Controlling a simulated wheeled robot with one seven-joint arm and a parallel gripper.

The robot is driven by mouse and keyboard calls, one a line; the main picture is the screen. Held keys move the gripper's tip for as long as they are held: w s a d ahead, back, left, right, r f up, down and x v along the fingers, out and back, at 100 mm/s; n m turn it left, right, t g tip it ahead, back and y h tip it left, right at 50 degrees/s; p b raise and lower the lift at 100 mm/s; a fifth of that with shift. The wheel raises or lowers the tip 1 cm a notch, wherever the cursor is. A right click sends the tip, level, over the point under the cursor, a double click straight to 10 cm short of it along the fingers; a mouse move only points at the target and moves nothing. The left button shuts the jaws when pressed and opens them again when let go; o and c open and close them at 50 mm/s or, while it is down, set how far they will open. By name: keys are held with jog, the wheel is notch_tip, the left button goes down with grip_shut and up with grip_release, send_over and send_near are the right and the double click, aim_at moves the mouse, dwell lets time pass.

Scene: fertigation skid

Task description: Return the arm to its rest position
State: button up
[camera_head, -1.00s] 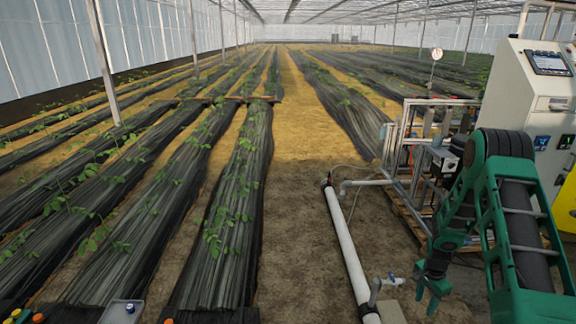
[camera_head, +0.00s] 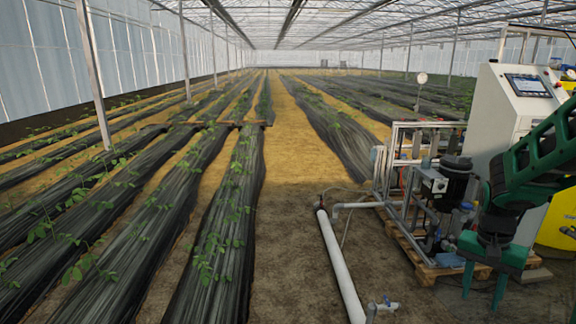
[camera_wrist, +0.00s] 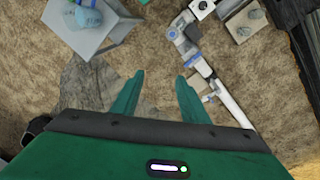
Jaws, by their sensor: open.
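My gripper (camera_head: 484,286) is at the lower right of the head view, at the end of my green arm, pointing down. It is in front of the pump skid (camera_head: 408,205). In the wrist view, the two green fingers of my gripper (camera_wrist: 157,92) are spread apart with only brown soil between and beyond them. The gripper is open and empty. My arm covers part of the grey control cabinet (camera_head: 507,118) behind it.
A white pipe (camera_head: 341,266) runs along the ground left of the skid, with a blue-handled valve (camera_head: 384,304) near its front end. The wrist view shows a valve fitting (camera_wrist: 189,38). A yellow tank (camera_head: 558,222) stands at the right. Bare soil lies left of the pipe.

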jog(key=s+a+r+n, duration=0.1)
jog(key=s+a+r, duration=0.2)
jog(key=s, duration=0.6)
jog(key=s+a+r+n+y, duration=0.1)
jog(key=s+a+r+n, duration=0.1)
jog(key=s, duration=0.7)
notch_tip(320, 180, up, 3)
jog(key=shift+s+a+f, duration=0.1)
jog(key=shift+s+a, duration=0.25)
jog(key=shift+a, duration=0.5)
jog(key=shift+s+a, duration=0.15)
jog(key=shift+s, duration=0.2)
jog(key=shift+c, duration=0.8)
jog(key=shift+w+a+n, duration=0.1)
jog(key=shift+n, duration=0.2)
